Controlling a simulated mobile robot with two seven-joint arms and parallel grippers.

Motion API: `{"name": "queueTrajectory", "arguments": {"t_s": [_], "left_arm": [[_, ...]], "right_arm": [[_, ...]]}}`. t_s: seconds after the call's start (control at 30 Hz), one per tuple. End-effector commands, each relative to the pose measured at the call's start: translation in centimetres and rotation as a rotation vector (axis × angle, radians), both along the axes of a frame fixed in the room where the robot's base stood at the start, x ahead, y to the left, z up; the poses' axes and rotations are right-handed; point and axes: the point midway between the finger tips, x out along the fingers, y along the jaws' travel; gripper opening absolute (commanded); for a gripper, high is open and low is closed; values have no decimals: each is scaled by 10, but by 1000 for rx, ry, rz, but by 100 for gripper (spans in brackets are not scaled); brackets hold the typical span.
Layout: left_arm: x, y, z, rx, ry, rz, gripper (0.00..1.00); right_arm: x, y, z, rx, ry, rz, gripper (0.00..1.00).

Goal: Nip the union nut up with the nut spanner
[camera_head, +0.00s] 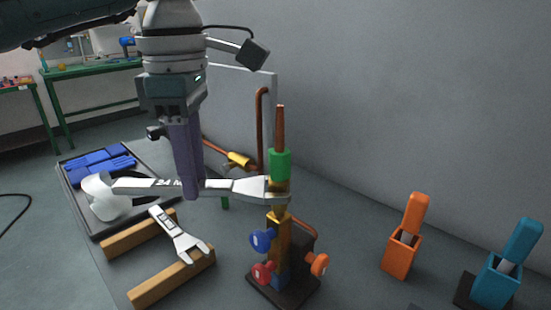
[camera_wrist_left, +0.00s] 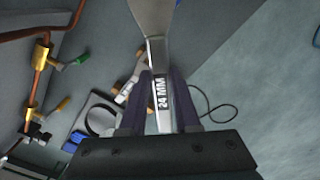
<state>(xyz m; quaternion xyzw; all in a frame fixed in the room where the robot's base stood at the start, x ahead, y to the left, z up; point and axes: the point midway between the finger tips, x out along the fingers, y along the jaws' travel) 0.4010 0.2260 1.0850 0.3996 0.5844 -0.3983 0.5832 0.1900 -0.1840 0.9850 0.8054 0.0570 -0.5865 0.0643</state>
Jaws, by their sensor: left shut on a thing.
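My left gripper (camera_head: 189,194) is shut on the handle of a silver spanner (camera_head: 235,186), which it holds about level. In the left wrist view the gripper (camera_wrist_left: 160,85) has the spanner (camera_wrist_left: 162,95) between its fingers, with "24 MM" on the handle. The spanner's head reaches the brass union nut (camera_head: 279,203) on the upright fitting, below a green sleeve (camera_head: 280,164) and copper pipe (camera_head: 280,124). The head covers part of the nut; I cannot tell how fully it is seated. My right gripper is not in view.
A second spanner (camera_head: 178,234) rests across wooden blocks (camera_head: 173,281). The brass manifold (camera_head: 278,237) has blue and red knobs. A dark tray (camera_head: 75,203) holds blue pieces and a white object. Orange (camera_head: 400,258) and blue (camera_head: 496,283) holders stand right. A grey panel and copper pipe stand behind.

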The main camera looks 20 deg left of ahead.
Motion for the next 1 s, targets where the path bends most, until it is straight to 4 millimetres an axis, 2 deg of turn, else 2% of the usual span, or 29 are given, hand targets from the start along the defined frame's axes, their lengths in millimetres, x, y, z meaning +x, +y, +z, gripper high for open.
{"name": "queueTrajectory", "arguments": {"t_s": [0.1, 1.0], "left_arm": [[5, 1, -1, 0, -2, -39, 0], [28, 6, 0, -2, -2, -268, 0]], "right_arm": [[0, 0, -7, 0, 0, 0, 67], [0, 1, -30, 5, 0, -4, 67]]}}
